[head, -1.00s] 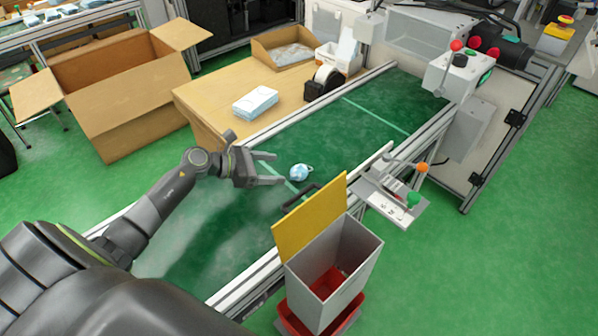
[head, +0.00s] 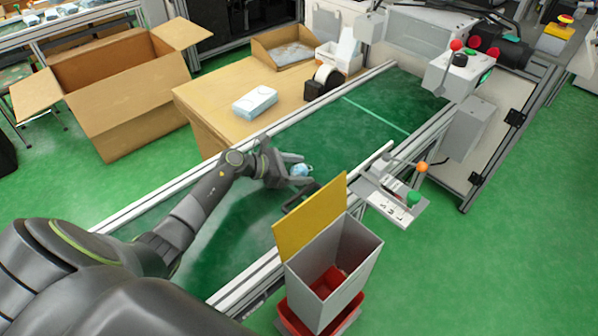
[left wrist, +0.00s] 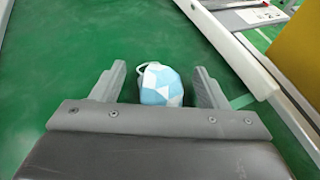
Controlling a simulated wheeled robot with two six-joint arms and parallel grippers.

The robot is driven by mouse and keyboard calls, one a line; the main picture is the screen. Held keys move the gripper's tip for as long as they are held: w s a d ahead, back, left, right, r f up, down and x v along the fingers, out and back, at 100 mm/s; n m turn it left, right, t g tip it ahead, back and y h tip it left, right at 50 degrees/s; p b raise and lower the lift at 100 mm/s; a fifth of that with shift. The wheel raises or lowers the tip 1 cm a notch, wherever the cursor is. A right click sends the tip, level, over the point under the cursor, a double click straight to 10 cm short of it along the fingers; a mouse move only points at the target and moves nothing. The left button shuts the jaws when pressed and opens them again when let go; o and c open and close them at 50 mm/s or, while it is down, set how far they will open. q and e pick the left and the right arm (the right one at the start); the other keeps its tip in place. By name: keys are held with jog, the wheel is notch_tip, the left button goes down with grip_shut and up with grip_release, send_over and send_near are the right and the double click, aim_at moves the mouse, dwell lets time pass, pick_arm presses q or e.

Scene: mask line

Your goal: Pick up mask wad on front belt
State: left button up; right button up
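The mask wad (head: 300,170) is a crumpled light-blue and white ball with a pale ear loop. It lies on the front green belt (head: 335,135). My left gripper (head: 292,170) is low over the belt with its fingers open around the wad. In the left wrist view the wad (left wrist: 161,85) sits between the two fingers (left wrist: 158,88), with a gap on the left and a smaller one on the right. My right gripper is not in view.
A grey bin (head: 350,250) with a yellow flap (head: 310,215) stands at the belt's near side. A wooden table (head: 215,100) with a mask stack (head: 255,101) borders the far side.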

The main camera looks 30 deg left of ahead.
pick_arm(q)
jog(key=c, duration=1)
jog(key=shift+c, duration=0.2)
